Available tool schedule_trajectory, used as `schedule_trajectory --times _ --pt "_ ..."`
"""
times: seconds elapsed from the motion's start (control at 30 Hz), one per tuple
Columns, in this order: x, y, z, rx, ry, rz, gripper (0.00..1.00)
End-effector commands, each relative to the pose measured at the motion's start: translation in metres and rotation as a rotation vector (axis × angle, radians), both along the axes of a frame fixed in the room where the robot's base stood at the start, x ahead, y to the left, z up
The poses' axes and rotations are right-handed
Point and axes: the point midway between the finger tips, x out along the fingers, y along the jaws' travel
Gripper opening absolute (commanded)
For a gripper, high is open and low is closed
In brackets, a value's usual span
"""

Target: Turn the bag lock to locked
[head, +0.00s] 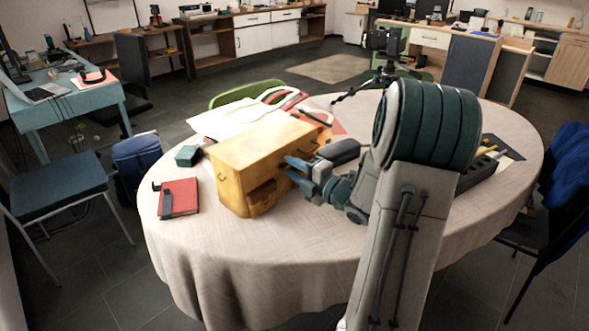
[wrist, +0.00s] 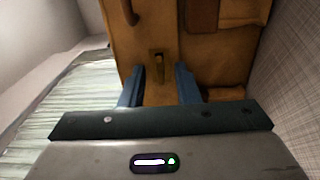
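The tan-orange bag (head: 258,150) stands on the round table (head: 330,234). Its lock (wrist: 157,68) shows in the wrist view as a small brass-coloured piece, long side roughly upright in the picture, on the bag's face. My gripper (head: 291,168) is at the bag's right side in the head view. In the wrist view its two blue fingers (wrist: 158,84) are apart, one on each side of the lock, with a gap to it on both sides. Whether the fingertips touch the bag is hard to tell. In the head view my gripper hides the lock.
A red notebook (head: 179,197) and a small green box (head: 187,155) lie left of the bag. Papers (head: 228,120) lie behind it. A dark tripod (head: 384,68) stands at the back. A dark tray (head: 478,172) is right of my arm. The front of the table is clear.

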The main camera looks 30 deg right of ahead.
Motion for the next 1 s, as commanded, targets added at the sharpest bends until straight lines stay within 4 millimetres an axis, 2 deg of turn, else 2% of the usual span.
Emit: schedule_trajectory --times 0.23,0.27,0.33,0.37,0.73,1.0 --pt "0.0009 0.0005 -0.0001 0.000 0.000 0.000 0.29" --pt "0.0008 0.0004 -0.0002 0.000 0.000 0.000 0.24" --pt "0.0008 0.0004 -0.0002 0.000 0.000 0.000 0.04" --pt "0.0007 0.0004 -0.0002 0.000 0.000 0.000 0.00" --pt "0.0004 0.0005 -0.0002 0.024 0.010 0.001 0.00" --pt "0.0004 0.0006 -0.0001 0.157 0.062 0.000 0.00"
